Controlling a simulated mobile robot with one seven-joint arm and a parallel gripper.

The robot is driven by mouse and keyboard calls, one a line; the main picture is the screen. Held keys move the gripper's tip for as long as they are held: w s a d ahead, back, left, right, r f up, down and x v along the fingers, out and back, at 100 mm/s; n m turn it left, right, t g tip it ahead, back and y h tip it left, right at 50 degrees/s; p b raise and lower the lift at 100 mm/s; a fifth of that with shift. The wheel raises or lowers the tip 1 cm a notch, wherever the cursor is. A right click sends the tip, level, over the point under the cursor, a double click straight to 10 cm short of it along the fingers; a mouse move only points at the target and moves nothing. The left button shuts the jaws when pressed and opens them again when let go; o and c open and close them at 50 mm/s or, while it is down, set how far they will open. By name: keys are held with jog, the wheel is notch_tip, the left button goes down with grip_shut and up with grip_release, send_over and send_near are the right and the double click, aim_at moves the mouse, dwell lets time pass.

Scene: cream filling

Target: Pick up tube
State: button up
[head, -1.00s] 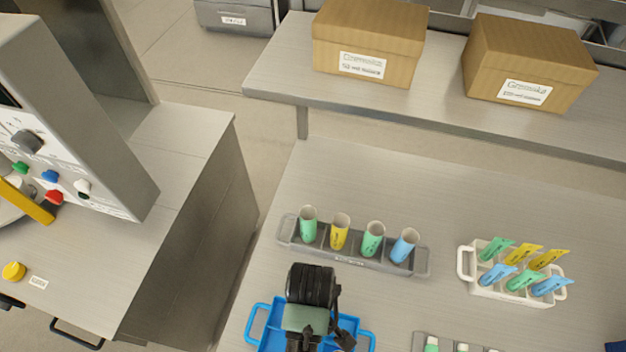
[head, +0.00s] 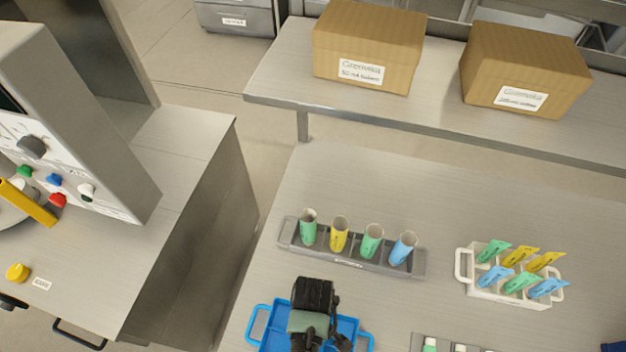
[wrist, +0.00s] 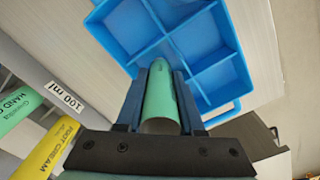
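In the wrist view a green tube (wrist: 160,98) sits between the two fingers of my gripper (wrist: 161,90), which appear to touch its sides. In the head view my gripper (head: 311,330) is above the blue tray (head: 276,332), and the tube is hidden. I cannot tell whether the tube touches the tray.
A grey rack (head: 350,262) holds several upright open tubes behind the tray. A white rack (head: 505,294) with several tubes stands at right, and another grey rack (head: 417,343) at the bottom edge. Two cardboard boxes (head: 372,45) (head: 523,68) sit on the shelf.

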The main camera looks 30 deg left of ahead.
grip_shut()
